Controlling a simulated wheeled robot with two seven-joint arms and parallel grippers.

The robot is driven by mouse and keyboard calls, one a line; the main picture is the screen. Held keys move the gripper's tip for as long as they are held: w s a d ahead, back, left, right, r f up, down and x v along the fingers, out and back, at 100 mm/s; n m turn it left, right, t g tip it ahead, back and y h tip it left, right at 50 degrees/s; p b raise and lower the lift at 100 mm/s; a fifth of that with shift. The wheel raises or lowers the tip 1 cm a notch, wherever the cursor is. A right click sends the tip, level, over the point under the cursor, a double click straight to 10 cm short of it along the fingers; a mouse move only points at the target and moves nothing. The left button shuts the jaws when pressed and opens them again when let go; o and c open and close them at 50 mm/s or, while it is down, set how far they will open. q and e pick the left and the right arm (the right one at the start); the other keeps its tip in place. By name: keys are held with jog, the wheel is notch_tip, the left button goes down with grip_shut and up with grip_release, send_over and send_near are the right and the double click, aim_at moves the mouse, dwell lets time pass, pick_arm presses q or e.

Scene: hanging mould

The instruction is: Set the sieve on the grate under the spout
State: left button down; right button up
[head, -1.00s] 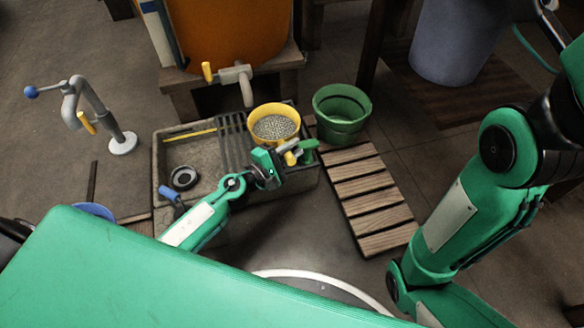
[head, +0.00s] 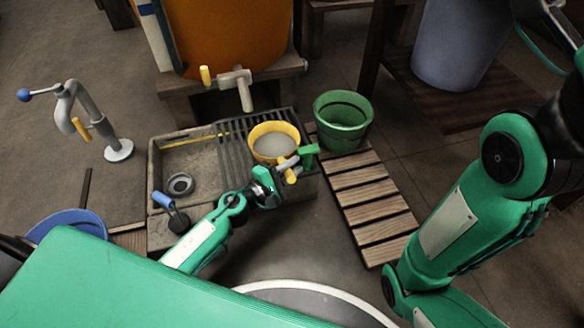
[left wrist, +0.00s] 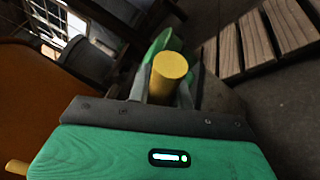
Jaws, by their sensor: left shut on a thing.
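The sieve (head: 273,131) is a round yellow bowl with a grey mesh, over the right part of the dark slatted grate (head: 234,136). I cannot tell whether its base touches the slats. The grey spout (head: 245,97) is behind and to the left of the sieve, not above its middle. My left gripper (head: 290,168) is at the near side of the sieve, shut on its yellow handle. In the left wrist view the handle's round end (left wrist: 171,66) stands between the fingers. My right arm shows at the right, but its gripper is out of view.
The grate lies across a stone basin (head: 155,185) holding a dark ring (head: 180,184). A green bucket (head: 342,112) stands close right of the sieve, behind wooden slats (head: 370,190). An orange vessel (head: 225,35) is behind. A grey pump (head: 88,112) stands left.

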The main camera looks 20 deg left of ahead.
pick_arm(q)
jog(key=c, duration=1.3)
grip_release()
jog(key=shift+o, duration=0.2)
jog(key=p+v, duration=0.1)
jog(key=v, duration=1.1)
jog(key=shift+r, duration=0.15)
